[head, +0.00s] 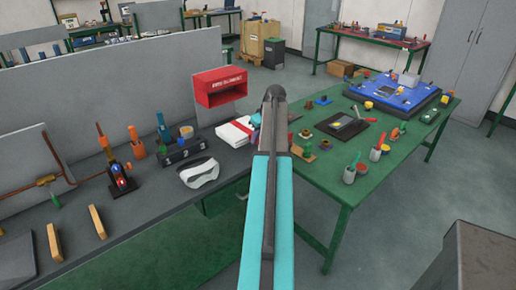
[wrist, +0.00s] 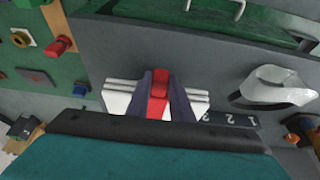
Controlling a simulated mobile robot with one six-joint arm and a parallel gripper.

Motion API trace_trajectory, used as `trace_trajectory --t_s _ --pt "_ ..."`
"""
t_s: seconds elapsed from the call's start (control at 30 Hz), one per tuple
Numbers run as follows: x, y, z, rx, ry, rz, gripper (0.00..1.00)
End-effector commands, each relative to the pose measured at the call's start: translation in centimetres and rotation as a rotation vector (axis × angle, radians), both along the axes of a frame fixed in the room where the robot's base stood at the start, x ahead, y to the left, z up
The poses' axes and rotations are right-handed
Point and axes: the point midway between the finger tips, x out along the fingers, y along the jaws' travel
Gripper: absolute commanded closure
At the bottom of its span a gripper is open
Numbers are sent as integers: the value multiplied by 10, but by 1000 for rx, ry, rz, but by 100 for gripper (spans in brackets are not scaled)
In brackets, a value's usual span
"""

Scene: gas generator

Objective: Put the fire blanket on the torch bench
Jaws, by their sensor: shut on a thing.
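The fire blanket (head: 233,130) is a flat white folded bundle with a red strap, at the right end of the grey bench (head: 150,220), in front of a red box. In the wrist view the blanket (wrist: 118,101) shows between and beyond my fingers. My gripper (wrist: 160,98) is shut on its red strap. In the head view my arm hides the fingertips and the blanket's right side. I cannot tell whether the blanket touches the bench top. The grey bench carries torch-like tools and a bent copper pipe, and may be the torch bench.
A red wall box (head: 221,87) hangs on the grey partition. A green table (head: 325,185) with several small parts and a blue tray (head: 395,92) is at right. The bench front is partly clear.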

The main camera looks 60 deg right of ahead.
Motion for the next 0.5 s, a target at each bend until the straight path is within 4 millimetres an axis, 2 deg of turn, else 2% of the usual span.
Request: trace_trajectory --t_s 0.2,0.5 --pt "0 0 -20 0 -1 -1 100" --pt "-1 -1 -24 -1 -2 -1 100"
